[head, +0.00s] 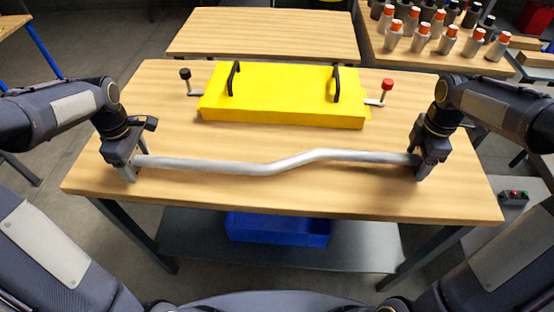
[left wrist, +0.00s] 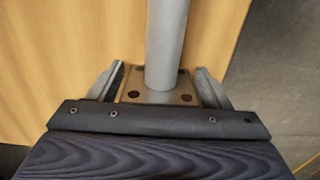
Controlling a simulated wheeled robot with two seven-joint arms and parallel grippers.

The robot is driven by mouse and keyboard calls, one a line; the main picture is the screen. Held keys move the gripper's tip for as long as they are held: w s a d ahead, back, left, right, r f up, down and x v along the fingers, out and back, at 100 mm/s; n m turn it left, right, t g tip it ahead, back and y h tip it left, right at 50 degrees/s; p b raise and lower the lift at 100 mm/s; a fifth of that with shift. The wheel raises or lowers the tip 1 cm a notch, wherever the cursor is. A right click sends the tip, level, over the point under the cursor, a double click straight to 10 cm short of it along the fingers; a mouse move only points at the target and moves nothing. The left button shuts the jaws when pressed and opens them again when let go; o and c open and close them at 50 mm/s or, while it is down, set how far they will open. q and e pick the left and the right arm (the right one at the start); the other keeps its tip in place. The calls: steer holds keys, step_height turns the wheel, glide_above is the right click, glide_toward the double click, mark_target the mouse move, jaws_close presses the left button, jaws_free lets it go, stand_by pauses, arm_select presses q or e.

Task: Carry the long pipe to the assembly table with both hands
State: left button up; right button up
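The long grey pipe (head: 235,166), with a double bend near its middle, lies left to right along the front of the wooden table (head: 290,200). It appears to rest on the tabletop. My left gripper (head: 135,160) is at the pipe's left end. In the left wrist view the pipe (left wrist: 166,40) runs between its fingers (left wrist: 163,88), with a gap on each side, so it is open around the pipe. My right gripper (head: 418,158) is at the right end, its fingers apparently apart on either side of the pipe. I cannot tell which table is the assembly table.
A yellow fixture (head: 285,92) with black handles and side levers stands on the table behind the pipe. A bare wooden table (head: 262,35) is further back. A table at back right holds several orange-capped parts (head: 422,35). A blue bin (head: 278,229) sits on the lower shelf.

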arm_select(q)
jaws_close()
arm_select(e)
jaws_close()
arm_select(q)
steer(key=shift+w+r, duration=0.1)
steer(key=shift+r, duration=0.1)
arm_select(e)
steer(key=shift+w+r, duration=0.1)
steer(key=shift+r, duration=0.1)
